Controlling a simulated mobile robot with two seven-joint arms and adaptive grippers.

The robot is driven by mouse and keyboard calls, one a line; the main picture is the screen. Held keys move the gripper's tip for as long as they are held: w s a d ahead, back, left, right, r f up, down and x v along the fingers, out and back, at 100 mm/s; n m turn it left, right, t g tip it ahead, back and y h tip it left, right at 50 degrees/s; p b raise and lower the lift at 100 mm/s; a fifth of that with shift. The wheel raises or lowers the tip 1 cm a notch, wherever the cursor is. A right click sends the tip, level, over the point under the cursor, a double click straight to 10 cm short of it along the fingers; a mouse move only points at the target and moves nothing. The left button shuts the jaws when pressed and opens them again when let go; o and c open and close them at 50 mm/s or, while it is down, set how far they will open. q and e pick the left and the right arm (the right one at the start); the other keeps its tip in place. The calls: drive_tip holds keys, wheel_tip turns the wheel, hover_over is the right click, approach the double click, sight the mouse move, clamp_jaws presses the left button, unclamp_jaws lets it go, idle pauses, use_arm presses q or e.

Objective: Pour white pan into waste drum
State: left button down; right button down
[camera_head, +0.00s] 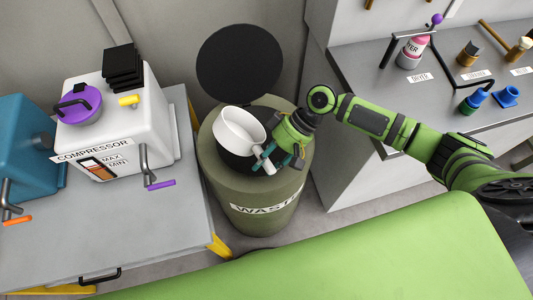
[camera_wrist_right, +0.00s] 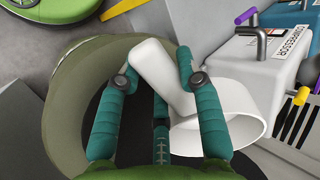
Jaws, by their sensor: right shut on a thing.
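The white pan (camera_head: 239,128) is over the open top of the waste drum (camera_head: 253,207), tilted so its inside faces the camera. My right gripper (camera_head: 277,160) is shut on the pan's handle, above the drum's right side. In the right wrist view the teal fingers of my right gripper (camera_wrist_right: 155,78) close around the white pan (camera_wrist_right: 231,137), whose bowl hangs to the right. The drum's rim (camera_wrist_right: 75,60) shows behind it. The drum's round black lid (camera_head: 240,62) stands raised at the back. I cannot see what is in the pan. My left gripper is not in view.
A white compressor (camera_head: 112,120) and a teal machine (camera_head: 25,145) stand on the grey table (camera_head: 140,230) to the left. A grey counter (camera_head: 400,105) with bottles stands at the right. A green surface (camera_head: 330,255) fills the front.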

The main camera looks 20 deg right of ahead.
idle(0.3)
wheel_tip(320, 180, up, 3)
drive_tip(key=t+h+p, duration=0.1)
drive_tip(key=h+p, duration=0.2)
drive_tip(key=p, duration=0.5)
drive_tip(key=shift+a+f+h, duration=0.1)
drive_tip(key=shift+a+h, duration=0.05)
drive_tip(key=shift+h, duration=0.85)
drive_tip(key=r+t+h, duration=0.1)
drive_tip(key=h, duration=0.2)
drive_tip(key=shift+r, duration=0.1)
drive_tip(key=shift+d, duration=0.2)
